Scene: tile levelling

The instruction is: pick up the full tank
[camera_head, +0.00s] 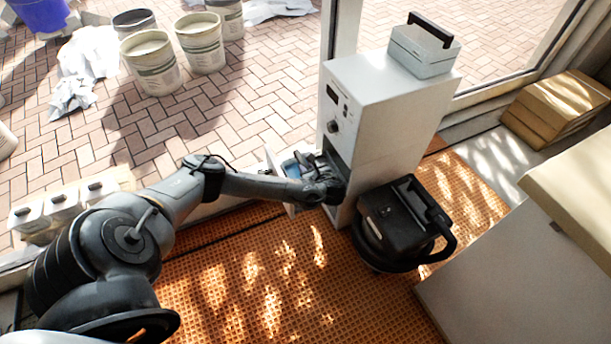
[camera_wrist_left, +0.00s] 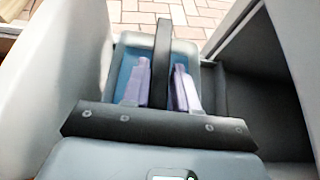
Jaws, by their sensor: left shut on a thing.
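A pale grey tank (camera_head: 291,168) with a bluish inside and a black handle is at the open front of the white cabinet (camera_head: 398,100). My left gripper (camera_head: 311,168) is at this tank. In the left wrist view, the gripper's two lilac finger pads (camera_wrist_left: 161,84) are on either side of the upright black handle bar (camera_wrist_left: 163,50), shut on it. The tank's body (camera_wrist_left: 195,53) shows beyond the fingers, between the pale door on the left and the cabinet's dark opening. A second, closed grey tank (camera_head: 420,52) with a black handle stands on the cabinet. My right gripper is not in view.
The cabinet door (camera_head: 276,170) stands open left of the tank. A black vacuum-like machine (camera_head: 398,215) stands close to the cabinet. Several white containers (camera_head: 62,202) line the left sill. Cardboard boxes (camera_head: 556,105) lie at right. The orange mat (camera_head: 250,285) in front is mostly free.

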